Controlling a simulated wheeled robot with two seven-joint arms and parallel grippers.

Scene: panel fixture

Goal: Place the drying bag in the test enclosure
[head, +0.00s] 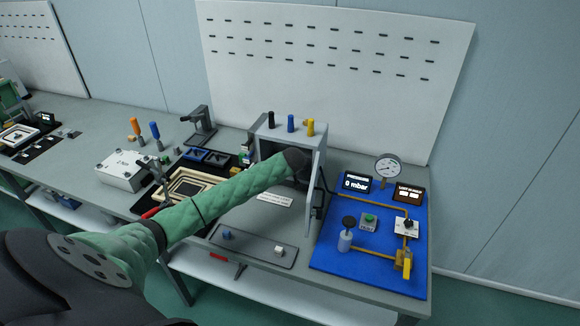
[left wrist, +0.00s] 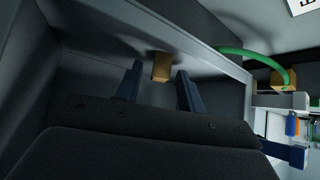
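The test enclosure (head: 265,133) is a grey box at the back of the bench, its door (head: 317,185) standing open at the right. My left arm reaches into its opening, and the arm's dark end hides most of the inside in the head view. In the left wrist view my left gripper (left wrist: 159,70) is inside the grey walls with its two fingers apart. A small tan block-like thing (left wrist: 161,67) lies between the fingertips, with a gap on each side. I cannot tell for certain whether it is the drying bag. My right gripper is not in view.
A blue panel (head: 330,262) with a gauge (head: 388,168), valves and pipes lies to the right of the door. A dark tray (head: 255,250) in front holds a blue and a white piece. A white box (head: 122,172) and screwdrivers stand at left.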

